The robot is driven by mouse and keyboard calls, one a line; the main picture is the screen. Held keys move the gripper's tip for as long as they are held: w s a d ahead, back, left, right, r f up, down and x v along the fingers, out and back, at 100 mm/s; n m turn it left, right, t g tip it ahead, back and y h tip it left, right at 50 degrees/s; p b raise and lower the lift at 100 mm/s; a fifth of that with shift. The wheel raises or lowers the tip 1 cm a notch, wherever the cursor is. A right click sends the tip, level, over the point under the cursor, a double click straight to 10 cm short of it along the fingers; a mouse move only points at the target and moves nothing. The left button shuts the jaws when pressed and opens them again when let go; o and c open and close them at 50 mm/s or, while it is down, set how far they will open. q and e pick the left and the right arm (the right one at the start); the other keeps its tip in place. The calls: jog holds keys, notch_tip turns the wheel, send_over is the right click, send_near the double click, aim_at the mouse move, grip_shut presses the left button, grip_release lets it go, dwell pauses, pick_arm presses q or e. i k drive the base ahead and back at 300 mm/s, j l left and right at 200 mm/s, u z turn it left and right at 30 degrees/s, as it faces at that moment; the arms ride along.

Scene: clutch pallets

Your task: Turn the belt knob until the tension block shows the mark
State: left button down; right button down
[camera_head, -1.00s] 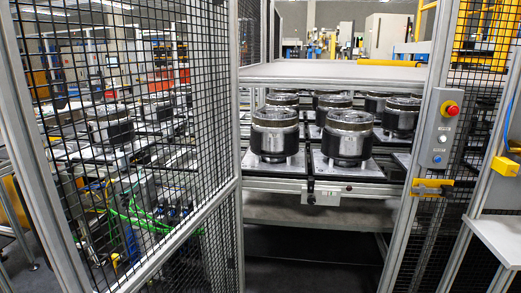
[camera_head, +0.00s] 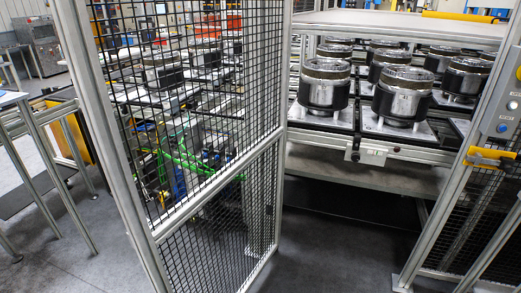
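I cannot make out a belt knob, a tension block or its mark in the head view. Behind the mesh fence there is machinery with green hoses (camera_head: 178,160) and blue fittings, too small and screened to tell its parts. Metal clutch drums (camera_head: 325,88) stand on pallets (camera_head: 322,116) on the conveyor behind the frame opening; another drum (camera_head: 405,92) stands to their right. Neither of my grippers is in view.
A mesh fence panel (camera_head: 255,200) in an aluminium frame stands in front of me. A control box with a blue button (camera_head: 502,128) and a yellow latch (camera_head: 488,158) are at the right edge. A table (camera_head: 12,98) stands at the left. Grey floor is clear at lower left.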

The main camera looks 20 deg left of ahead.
aim_at(356, 157)
jog(key=j+z, duration=0.8)
jog(key=j, duration=0.7)
jog(key=k+j+z, duration=0.1)
jog(key=j, duration=0.35)
jog(key=k+j, duration=0.1)
jog(key=j, duration=0.3)
jog(key=k+j+z, duration=0.1)
jog(key=j, duration=0.35)
jog(key=k+j, duration=0.1)
jog(key=j, duration=0.35)
jog(key=k+j, duration=0.1)
jog(key=j, duration=0.3)
jog(key=i+l+u, duration=0.1)
jog(key=l, duration=0.4)
jog(key=i+l, duration=0.15)
jog(key=l, duration=0.35)
jog(key=i+l+u, duration=0.15)
jog(key=l, duration=0.35)
jog(key=i+l+u, duration=0.1)
jog(key=l, duration=0.4)
jog(key=i+l+u, duration=0.1)
jog(key=l, duration=0.4)
jog(key=i+l, duration=0.2)
